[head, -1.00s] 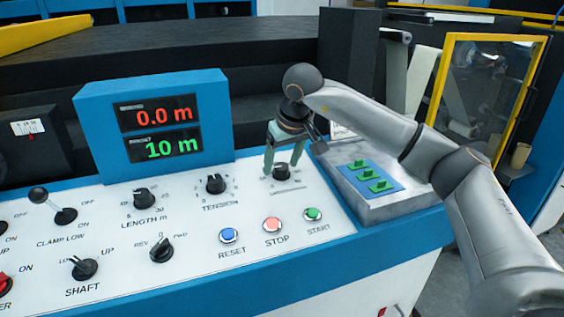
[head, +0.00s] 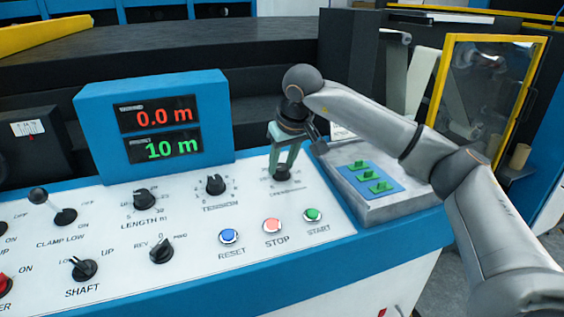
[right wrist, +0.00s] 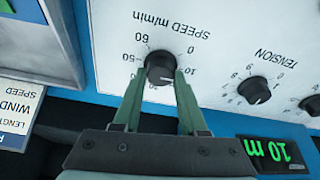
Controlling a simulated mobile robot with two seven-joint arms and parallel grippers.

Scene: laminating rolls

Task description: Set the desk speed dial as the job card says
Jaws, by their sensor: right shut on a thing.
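The speed dial is a black knob (head: 281,174) at the right end of the white desk panel. It also shows in the right wrist view (right wrist: 160,68), with its "SPEED m/min" scale upside down. My right gripper (head: 281,167) is lowered over it from above, its two green fingers closed on the knob's sides. The knob's exact pointer setting is hard to read. In the right wrist view part of a printed card (right wrist: 22,118) reads "LENGTH" and "WIND SPEED"; its value is cut off. My left gripper is not in view.
The tension knob (head: 215,184) and length knob (head: 145,198) are to the left. Blue, red and green buttons (head: 272,225) lie in front. A grey box with a blue pad (head: 369,178) is close on the right. The display (head: 158,148) reads 0.0 m and 10 m.

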